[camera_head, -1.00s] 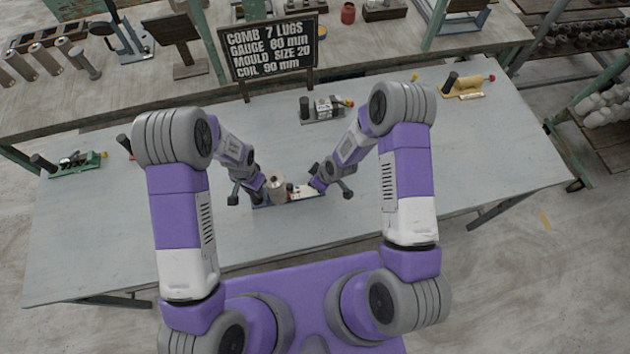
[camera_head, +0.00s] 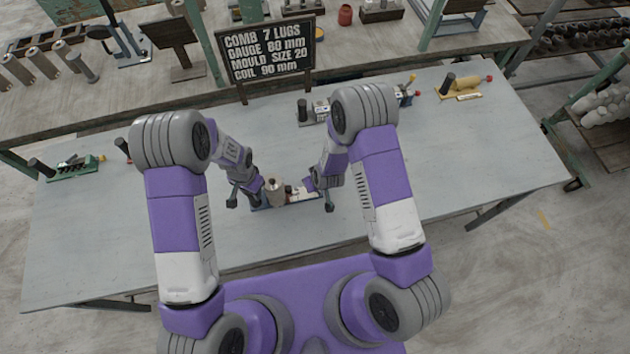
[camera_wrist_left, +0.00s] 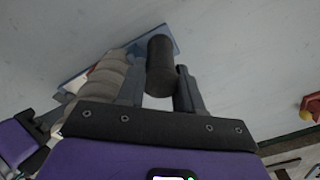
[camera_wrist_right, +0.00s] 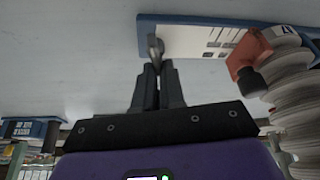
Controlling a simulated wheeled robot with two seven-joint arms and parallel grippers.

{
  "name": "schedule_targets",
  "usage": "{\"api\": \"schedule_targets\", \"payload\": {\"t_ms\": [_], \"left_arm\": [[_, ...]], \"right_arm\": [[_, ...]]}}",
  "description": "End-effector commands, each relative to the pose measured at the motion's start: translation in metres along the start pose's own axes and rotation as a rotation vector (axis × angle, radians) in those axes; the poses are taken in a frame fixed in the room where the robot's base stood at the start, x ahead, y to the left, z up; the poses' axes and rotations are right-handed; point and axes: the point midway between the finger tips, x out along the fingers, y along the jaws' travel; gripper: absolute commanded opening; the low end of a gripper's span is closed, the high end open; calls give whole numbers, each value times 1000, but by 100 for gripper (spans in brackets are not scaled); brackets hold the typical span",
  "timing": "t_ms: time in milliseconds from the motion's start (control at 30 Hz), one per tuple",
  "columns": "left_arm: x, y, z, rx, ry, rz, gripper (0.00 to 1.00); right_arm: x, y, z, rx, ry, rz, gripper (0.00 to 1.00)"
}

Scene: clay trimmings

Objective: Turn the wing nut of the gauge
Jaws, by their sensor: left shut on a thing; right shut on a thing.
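The gauge is a device with a blue base (camera_head: 290,203) on the near middle of the table. It has a pale marked plate (camera_wrist_right: 205,42), a red block (camera_wrist_right: 247,55) and a ribbed beige roll (camera_wrist_right: 290,85). My left gripper (camera_wrist_left: 160,90) is shut on a black upright handle (camera_wrist_left: 160,60) at one end; it also shows in the head view (camera_head: 257,190). My right gripper (camera_wrist_right: 154,68) is shut on the small grey wing nut (camera_wrist_right: 155,46) by the plate's end. Its tips hide part of the nut. In the head view my right gripper (camera_head: 308,185) is small.
A sign (camera_head: 268,52) stands behind, reading comb 7 lugs, gauge 80 mm, mould size 20, coil 90 mm. Similar devices stand apart: green (camera_head: 72,167) at left, yellow (camera_head: 462,88) at right, another (camera_head: 318,108) behind.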

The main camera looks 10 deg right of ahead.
Motion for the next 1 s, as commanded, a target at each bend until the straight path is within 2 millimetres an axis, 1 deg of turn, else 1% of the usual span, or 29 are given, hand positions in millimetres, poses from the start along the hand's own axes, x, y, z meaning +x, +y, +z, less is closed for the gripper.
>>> {"api": "schedule_targets", "payload": {"t_ms": [367, 400, 467, 500, 567, 867, 1000], "left_arm": [[-1, 1, -2, 2, 3, 1, 0], [-1, 1, -2, 2, 3, 1, 0], [-1, 1, -2, 2, 3, 1, 0], [-1, 1, -2, 1, 3, 1, 0], [-1, 1, -1, 1, 3, 1, 0], [-1, 0, -1, 0, 2, 0, 0], [-1, 0, -1, 0, 2, 0, 0]], "right_arm": [[0, -1, -1, 3, 2, 0, 0], [0, -1, -1, 3, 2, 0, 12], [0, -1, 0, 3, 1, 0, 21], [0, -1, 0, 3, 1, 0, 27], [0, -1, 0, 3, 1, 1, 35], [-1, 0, 0, 3, 1, 1, 35], [-12, 0, -1, 3, 2, 2, 35]]}}
